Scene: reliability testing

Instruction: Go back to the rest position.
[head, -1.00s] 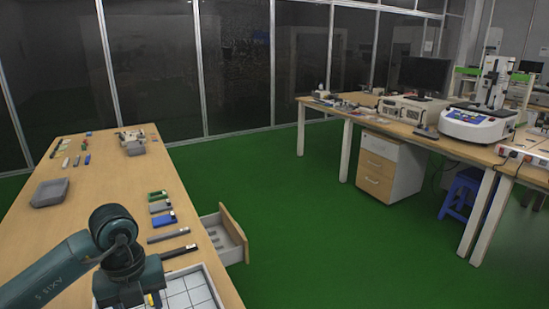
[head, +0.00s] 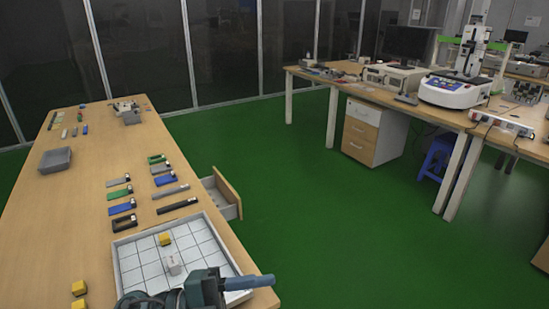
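Part of my teal arm (head: 190,291) shows at the bottom edge of the head view, over the near edge of the white gridded tray (head: 128,276). No gripper fingers show, so I cannot see whether either gripper is open or holding anything. In the tray lie a yellow cube (head: 165,239) and a pale block (head: 173,265), both clear of the visible arm part.
The wooden table (head: 60,225) carries yellow cubes (head: 79,288) at the near left, several coloured packs and a grey bin (head: 55,160). An open drawer (head: 225,193) juts from its right side. Green floor (head: 310,225) lies clear up to the desk (head: 335,79).

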